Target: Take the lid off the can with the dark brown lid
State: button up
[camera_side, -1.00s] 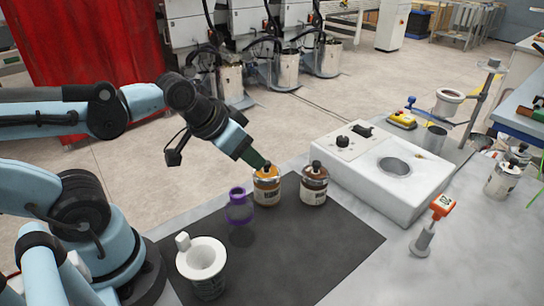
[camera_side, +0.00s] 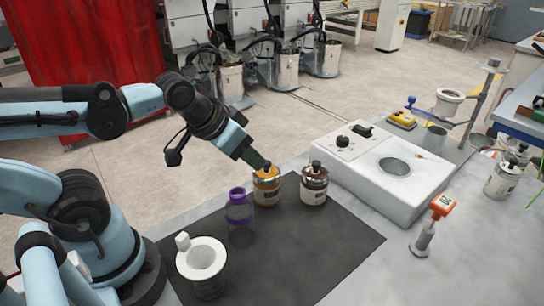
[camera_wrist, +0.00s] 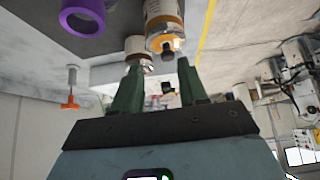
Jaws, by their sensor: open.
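The can with the dark brown lid (camera_side: 314,184) stands upright on the dark mat, a black knob on its lid. It also shows small in the wrist view (camera_wrist: 134,46), partly behind the nearer can. The can with the orange lid (camera_side: 267,188) stands just left of it, also with a black knob, and shows in the wrist view (camera_wrist: 163,22). My gripper (camera_side: 262,162) is at the orange-lidded can's top in the side view, left of the brown-lidded can. In the wrist view its green fingers (camera_wrist: 160,72) are apart with nothing held; contact with the orange can's knob cannot be told.
A clear bottle with a purple cap (camera_side: 239,214) stands left of the cans. A white cup (camera_side: 205,254) is at the mat's near left. The white coater (camera_side: 427,180) is on the right, with an orange-handled tool (camera_side: 430,226) before it. The mat's right front is clear.

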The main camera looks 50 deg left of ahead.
jog(key=shift+o, duration=0.8)
jog(key=m+g+h, duration=0.2)
jog(key=m+g, duration=0.1)
jog(key=m, duration=0.3)
send_near(315, 163)
jog(key=shift+x, duration=4.6)
jog(key=shift+w, duration=0.1)
